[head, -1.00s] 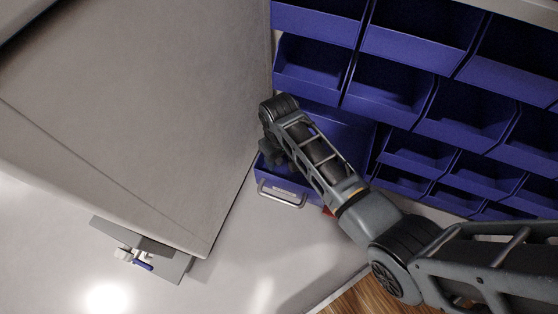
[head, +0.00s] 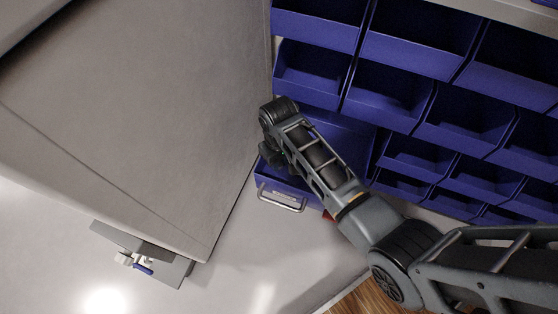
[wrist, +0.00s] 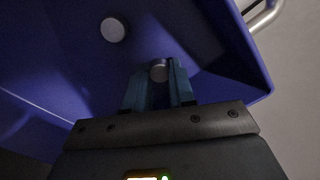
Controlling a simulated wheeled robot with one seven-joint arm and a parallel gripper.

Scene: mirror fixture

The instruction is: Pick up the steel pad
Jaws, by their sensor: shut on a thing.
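In the wrist view, my gripper (wrist: 158,82) is shut on a small round grey piece, the steel pad (wrist: 159,70), which sits between the two fingertips. The gripper is inside or just over a blue bin (wrist: 225,45). A second pale grey disc (wrist: 112,30) lies in the bin, apart from the fingers. In the head view, my gripper (head: 272,156) is at the front blue bin (head: 262,174), and my arm hides much of it and the held pad.
A metal handle (head: 282,199) is on the front of that bin. Rows of blue bins (head: 390,90) rise behind and to the right. A large grey box (head: 130,120) stands close on the left. A grey fixture with a blue lever (head: 143,268) is at lower left. The pale surface in front is clear.

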